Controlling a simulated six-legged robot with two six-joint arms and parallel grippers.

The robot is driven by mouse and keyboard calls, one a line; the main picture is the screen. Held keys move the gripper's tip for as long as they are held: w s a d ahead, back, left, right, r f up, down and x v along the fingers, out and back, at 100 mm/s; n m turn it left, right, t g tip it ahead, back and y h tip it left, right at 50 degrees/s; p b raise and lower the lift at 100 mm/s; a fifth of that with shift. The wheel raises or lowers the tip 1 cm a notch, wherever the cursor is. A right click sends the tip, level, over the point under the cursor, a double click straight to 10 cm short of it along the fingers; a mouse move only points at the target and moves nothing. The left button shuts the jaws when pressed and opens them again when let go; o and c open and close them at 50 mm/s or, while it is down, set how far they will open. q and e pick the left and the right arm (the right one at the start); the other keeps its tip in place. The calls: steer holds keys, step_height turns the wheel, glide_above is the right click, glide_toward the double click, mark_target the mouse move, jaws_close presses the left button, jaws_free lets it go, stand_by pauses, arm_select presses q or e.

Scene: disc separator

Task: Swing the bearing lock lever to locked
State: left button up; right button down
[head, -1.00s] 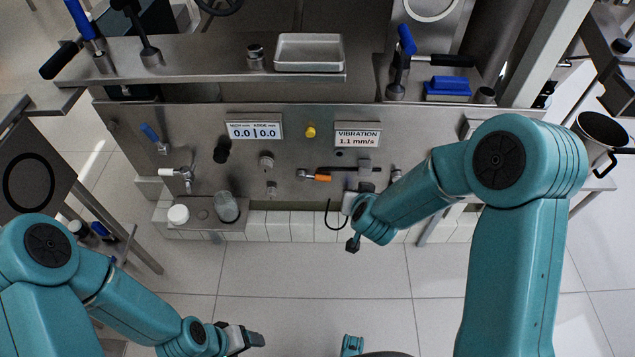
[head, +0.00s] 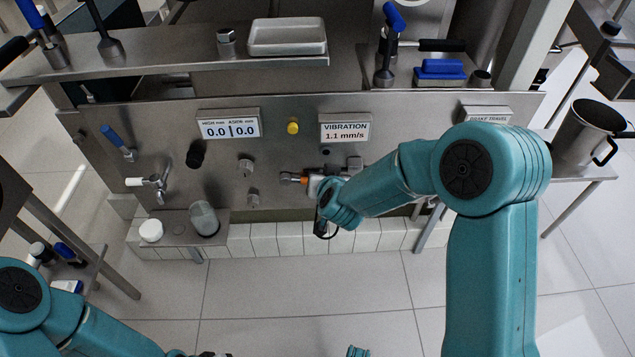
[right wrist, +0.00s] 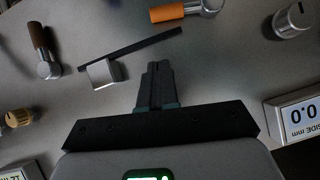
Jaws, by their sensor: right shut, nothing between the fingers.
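An orange-handled lever (head: 303,181) with a metal pivot sits on the steel front panel. No label naming it as the bearing lock is readable. In the head view its handle lies about level, right of the pivot, and my right gripper (head: 316,184) partly covers that area. In the right wrist view the orange handle (right wrist: 180,11) is at the top, apart from the fingertips. My right gripper (right wrist: 155,68) is shut and empty, pointing at the panel. Only a sliver of my left gripper (head: 207,354) shows at the bottom edge.
A black bar (right wrist: 130,48) on a metal block and a brown-handled lever (right wrist: 41,42) are near the right fingers. The vibration display (head: 346,128) reads 1.1 mm/s. A yellow knob (head: 292,127) sits above the orange lever.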

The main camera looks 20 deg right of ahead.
mark_target(299, 180)
steer(key=w+f+b, duration=0.2)
steer(key=w+f, duration=0.2)
steer(key=f, duration=0.2)
steer(key=shift+w+f, duration=0.15)
steer(key=shift+w, duration=0.2)
steer(key=shift+b, duration=0.35)
